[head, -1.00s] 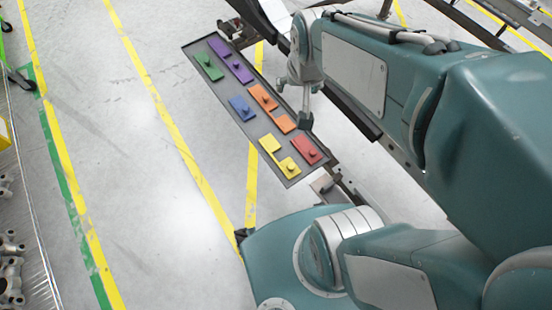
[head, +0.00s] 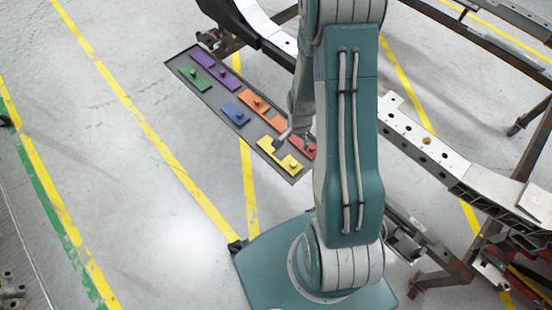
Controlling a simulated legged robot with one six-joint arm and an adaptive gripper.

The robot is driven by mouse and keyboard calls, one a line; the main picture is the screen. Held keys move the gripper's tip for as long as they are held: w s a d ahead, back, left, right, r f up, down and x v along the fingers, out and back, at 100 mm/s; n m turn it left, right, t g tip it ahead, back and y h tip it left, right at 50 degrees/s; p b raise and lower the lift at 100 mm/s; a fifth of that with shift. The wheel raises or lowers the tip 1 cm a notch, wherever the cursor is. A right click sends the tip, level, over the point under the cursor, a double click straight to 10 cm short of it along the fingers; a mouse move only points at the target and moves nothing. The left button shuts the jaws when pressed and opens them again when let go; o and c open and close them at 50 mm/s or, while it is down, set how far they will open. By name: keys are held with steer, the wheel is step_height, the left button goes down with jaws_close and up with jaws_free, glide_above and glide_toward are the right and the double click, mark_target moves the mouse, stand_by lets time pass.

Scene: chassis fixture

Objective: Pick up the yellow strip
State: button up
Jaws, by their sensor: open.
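The yellow strip (head: 282,157) lies flat at the near end of the dark tray (head: 218,105) in the head view. It has a stepped outline and a small knob on its near part. My gripper (head: 284,136) is open and hangs just above the far edge of the yellow strip, between it and the red strip (head: 309,150). Nothing shows between its fingers. The gripper is small in this view, and its gap from the strip cannot be told. My arm hides part of the red strip.
Purple (head: 217,71), green (head: 194,79), blue (head: 235,113) and orange (head: 262,110) strips with knobs lie farther along the tray. A metal chassis frame (head: 430,145) stands right of my arm. The floor left of the tray is clear.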

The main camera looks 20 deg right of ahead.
mark_target(293, 163)
steer(key=f, duration=0.2)
steer(key=s+f+m, duration=0.1)
steer(key=shift+s+d+f, duration=0.1)
steer(key=shift+s+f, duration=0.1)
steer(key=shift+f, duration=0.15)
step_height(293, 163, down, 5)
steer(key=shift+r, duration=0.1)
steer(key=f, duration=0.2)
steer(key=a+f, duration=0.1)
steer(key=f, duration=0.1)
steer(key=shift+w+a+f, duration=0.15)
steer(key=shift+w+f, duration=0.05)
steer(key=shift+f, duration=0.6)
jaws_close()
